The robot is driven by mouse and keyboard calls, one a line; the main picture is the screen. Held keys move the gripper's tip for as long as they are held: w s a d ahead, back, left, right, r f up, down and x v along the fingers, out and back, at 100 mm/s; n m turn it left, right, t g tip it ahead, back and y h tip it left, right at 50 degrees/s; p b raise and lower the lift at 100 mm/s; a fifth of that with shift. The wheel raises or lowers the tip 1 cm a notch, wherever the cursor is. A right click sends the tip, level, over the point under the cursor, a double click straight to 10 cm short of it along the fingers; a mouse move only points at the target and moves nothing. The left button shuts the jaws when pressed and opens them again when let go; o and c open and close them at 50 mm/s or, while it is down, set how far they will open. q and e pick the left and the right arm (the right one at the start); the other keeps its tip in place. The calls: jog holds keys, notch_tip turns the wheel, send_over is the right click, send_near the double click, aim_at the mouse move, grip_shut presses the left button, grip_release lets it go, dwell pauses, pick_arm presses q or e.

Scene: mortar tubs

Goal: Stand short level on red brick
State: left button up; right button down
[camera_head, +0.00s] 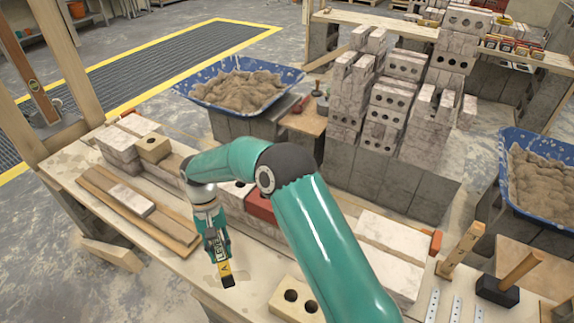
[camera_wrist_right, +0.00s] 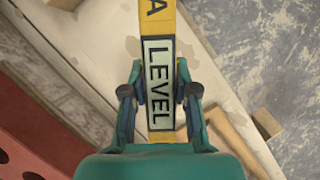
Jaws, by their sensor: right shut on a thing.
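The short level (camera_head: 226,272) is yellow with a pale label reading "LEVEL". My right gripper (camera_head: 217,243) is shut on it, and the level points down over the front part of the bench. I cannot tell whether its lower end touches the bench top. In the right wrist view the level (camera_wrist_right: 158,85) sits between both fingers of the gripper (camera_wrist_right: 160,95). The red brick (camera_head: 262,207) lies behind the gripper, partly hidden by my right arm. In the wrist view a red brick with dark holes (camera_wrist_right: 35,140) is at the left, apart from the level. My left gripper is not in view.
A cream block with holes (camera_head: 296,299) lies right of the level. Pale bricks and planks (camera_head: 130,200) lie to the left. A mallet (camera_head: 505,285) stands at the right. Blue mortar tubs (camera_head: 290,75) and stacked blocks (camera_head: 385,130) stand beyond the bench.

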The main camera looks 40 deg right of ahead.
jog(key=w+d+r+m+t+y+p, duration=0.1)
jog(key=w+d+r+m+t+p, duration=0.2)
jog(key=m, duration=0.8)
jog(key=w+d+r+m+t+y, duration=0.1)
jog(key=w+d+r+m+t, duration=0.3)
jog(key=m, duration=0.8)
jog(key=s+d+r+m+t+h+p, duration=0.1)
jog(key=s+d+r+m+p, duration=0.15)
jog(key=d, duration=0.55)
jog(key=s+d+r+m+h+p, duration=0.1)
jog(key=s+d+r+m+p, duration=0.2)
jog(key=d, duration=0.6)
jog(key=f+b, duration=0.6)
jog(key=shift+s+a, duration=0.1)
jog(key=shift+s, duration=0.2)
jog(key=shift+f, duration=0.35)
jog(key=c, duration=0.8)
grip_release()
